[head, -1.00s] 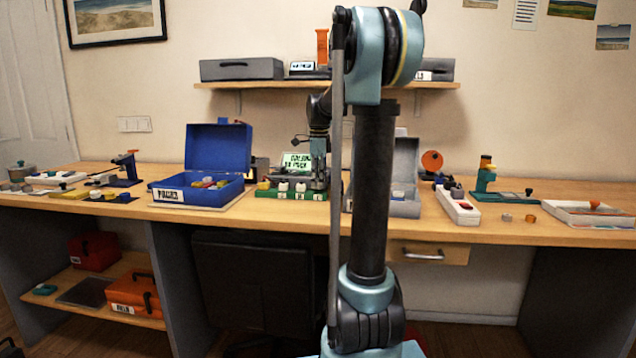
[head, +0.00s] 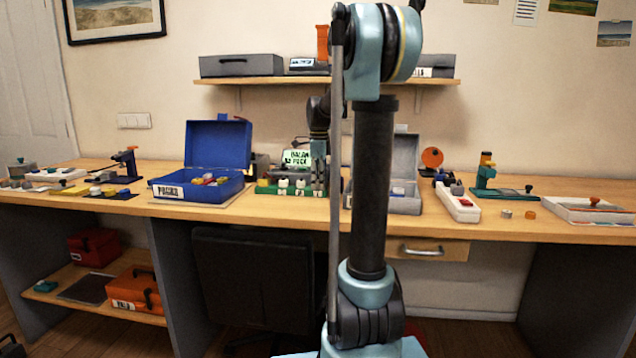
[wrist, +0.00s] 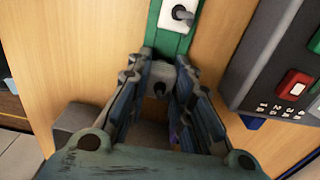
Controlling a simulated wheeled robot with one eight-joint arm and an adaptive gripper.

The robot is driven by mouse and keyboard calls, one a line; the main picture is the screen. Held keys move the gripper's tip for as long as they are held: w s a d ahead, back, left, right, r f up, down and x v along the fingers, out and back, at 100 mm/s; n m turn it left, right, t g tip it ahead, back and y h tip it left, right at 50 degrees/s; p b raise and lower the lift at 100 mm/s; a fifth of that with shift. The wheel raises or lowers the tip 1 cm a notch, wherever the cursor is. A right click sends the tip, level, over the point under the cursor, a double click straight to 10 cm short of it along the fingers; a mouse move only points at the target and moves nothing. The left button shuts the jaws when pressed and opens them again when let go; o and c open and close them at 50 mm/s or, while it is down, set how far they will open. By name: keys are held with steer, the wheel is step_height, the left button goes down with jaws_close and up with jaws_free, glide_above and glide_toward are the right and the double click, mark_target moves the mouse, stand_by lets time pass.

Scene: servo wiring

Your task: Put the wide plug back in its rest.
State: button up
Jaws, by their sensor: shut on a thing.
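In the wrist view my gripper (wrist: 160,92) is shut on a pale plug (wrist: 162,72) with a dark cable end. I take it as the wide plug; its lower part is hidden between the fingers. It is in line with the green rest rail (wrist: 152,38), and I cannot tell whether it is seated there. Another white plug (wrist: 181,13) sits farther along the rail. In the head view my gripper (head: 318,172) points down at the right part of the green rail (head: 264,188), partly hidden by my arm.
A grey case with a red switch (wrist: 294,84) is close to the right of my gripper in the wrist view. An open blue box (head: 215,150) stands left of the rail, and an open grey box (head: 405,160) to its right. A lit screen (head: 297,158) stands behind.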

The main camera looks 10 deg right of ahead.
steer(key=o, duration=1)
steer(key=shift+c, duration=0.2)
step_height(320, 180, up, 12)
steer(key=shift+f, duration=0.15)
